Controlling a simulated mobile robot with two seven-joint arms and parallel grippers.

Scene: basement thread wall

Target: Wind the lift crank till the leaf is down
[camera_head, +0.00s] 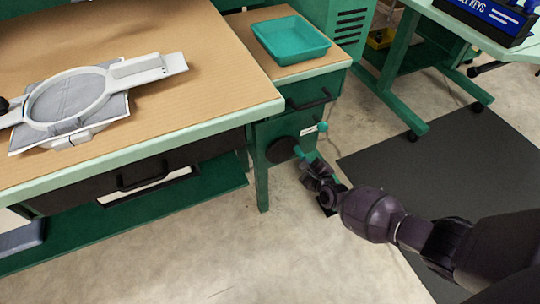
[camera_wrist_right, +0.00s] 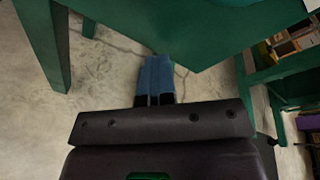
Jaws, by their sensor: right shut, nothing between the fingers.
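The lift crank is on the end face of the green cabinet. Its black round disc (camera_head: 281,150) shows in the head view, with a small teal knob (camera_head: 323,126) up and to the right of it. The brown-topped leaf (camera_head: 244,26) beside the main bench looks level. My right gripper (camera_head: 312,166) is just right of and below the disc; whether it touches the crank I cannot tell. In the right wrist view its blue fingers (camera_wrist_right: 155,80) are together and empty, over bare floor near a green panel. The crank is not seen there.
A teal tray (camera_head: 291,42) sits on the leaf. The main bench holds a white embroidery hoop (camera_head: 70,98) on grey cloth. A dark mat (camera_head: 455,165) covers the floor at right. A green wheeled table (camera_head: 470,30) stands at upper right. The floor below the crank is clear.

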